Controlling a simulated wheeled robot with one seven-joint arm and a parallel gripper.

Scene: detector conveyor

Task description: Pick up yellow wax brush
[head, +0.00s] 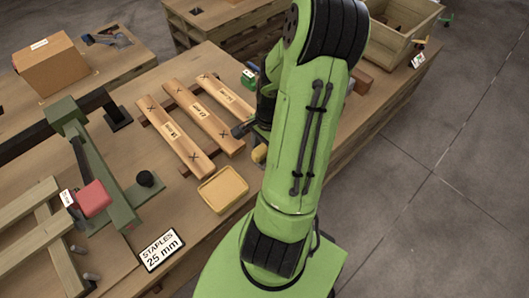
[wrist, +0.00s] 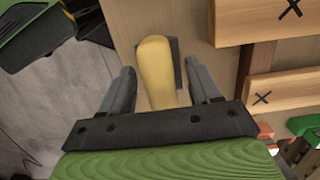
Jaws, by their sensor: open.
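The yellow wax brush (wrist: 155,72) shows in the wrist view as a rounded yellow handle. A dark grey piece (wrist: 174,52) sits beside and partly behind its far end; I cannot tell if it belongs to the brush. My gripper (wrist: 160,67) is open, with one finger on each side of the handle and visible gaps between. Contact with the table is hidden. In the head view, a small yellow end of the brush (head: 259,154) shows beside my arm, which hides the rest. My gripper is mostly hidden there too.
Marked wooden planks (head: 177,139) lie left of my gripper. A shallow yellow tray (head: 223,189) and a "STAPLES 25 mm" sign (head: 161,250) are nearer the front edge. A green-and-white item (head: 249,79) stands behind. A wooden crate (head: 400,32) is at back right.

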